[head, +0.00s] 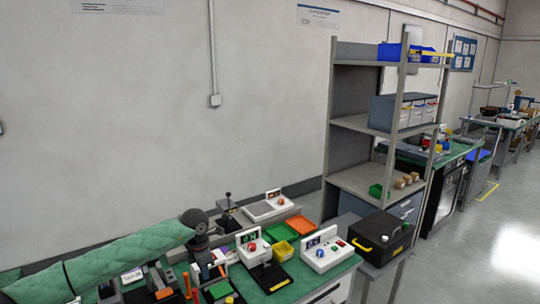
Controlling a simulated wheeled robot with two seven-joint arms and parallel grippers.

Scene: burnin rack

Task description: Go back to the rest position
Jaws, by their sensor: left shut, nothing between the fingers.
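My left arm comes in from the left in a green padded sleeve. Its dark wrist points down over the green-topped bench (338,268). My left gripper (209,268) is small in the view, shut and empty, low among the items at the bench's left part. Whether its fingertips touch anything there I cannot tell. My right gripper is not in view.
Near the gripper stand white boxes with buttons (325,255), a yellow bin (285,252), an orange tray (301,225) and a green tray (279,232). A black case (380,237) sits right of the bench, before a grey shelf rack (345,122). Floor is clear at far right.

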